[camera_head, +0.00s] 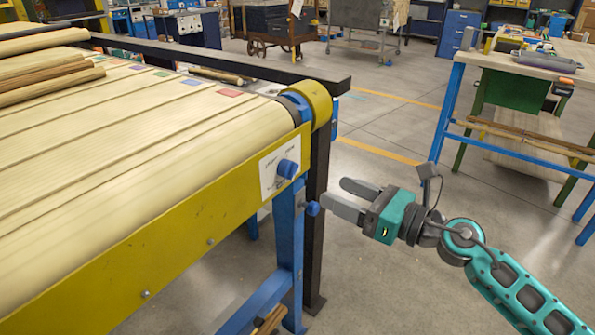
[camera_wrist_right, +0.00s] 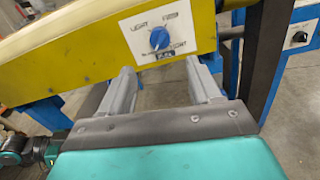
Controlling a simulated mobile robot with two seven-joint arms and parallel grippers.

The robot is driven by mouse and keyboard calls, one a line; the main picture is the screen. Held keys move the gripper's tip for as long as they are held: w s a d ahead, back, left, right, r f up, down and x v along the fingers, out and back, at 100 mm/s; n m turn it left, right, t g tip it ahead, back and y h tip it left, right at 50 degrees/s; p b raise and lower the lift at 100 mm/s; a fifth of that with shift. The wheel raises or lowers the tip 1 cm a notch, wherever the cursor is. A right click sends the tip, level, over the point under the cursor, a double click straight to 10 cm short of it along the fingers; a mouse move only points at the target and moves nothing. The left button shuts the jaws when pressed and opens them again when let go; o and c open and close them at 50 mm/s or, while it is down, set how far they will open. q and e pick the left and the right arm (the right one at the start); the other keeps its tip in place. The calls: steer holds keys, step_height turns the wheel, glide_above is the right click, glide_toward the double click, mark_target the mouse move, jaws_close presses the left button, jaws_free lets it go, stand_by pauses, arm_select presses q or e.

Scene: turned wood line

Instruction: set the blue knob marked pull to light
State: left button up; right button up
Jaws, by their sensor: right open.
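The blue knob (camera_head: 287,168) sits on a white dial plate (camera_head: 268,178) at the end of the yellow conveyor side rail. In the right wrist view the knob (camera_wrist_right: 159,39) faces me, with "LIGHT" at its upper left, another word at upper right and one ending in "IGHT" at lower right. A small dark label below it is blurred, and I cannot tell where the knob points. My right gripper (camera_head: 335,195) is open and empty, right of the knob and apart from it. In the wrist view its fingers (camera_wrist_right: 159,72) are below the knob.
A black post (camera_head: 317,245) stands beside that leg. Wooden rods (camera_head: 45,80) lie on the belt (camera_head: 110,140). A workbench (camera_head: 530,70) stands at right; the floor between is clear.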

mark_target(295, 173)
steer(key=x, duration=1)
steer(key=shift+w+a, duration=0.2)
steer(key=shift+a, duration=0.05)
steer(key=c, duration=1)
steer(key=shift+c, duration=0.2)
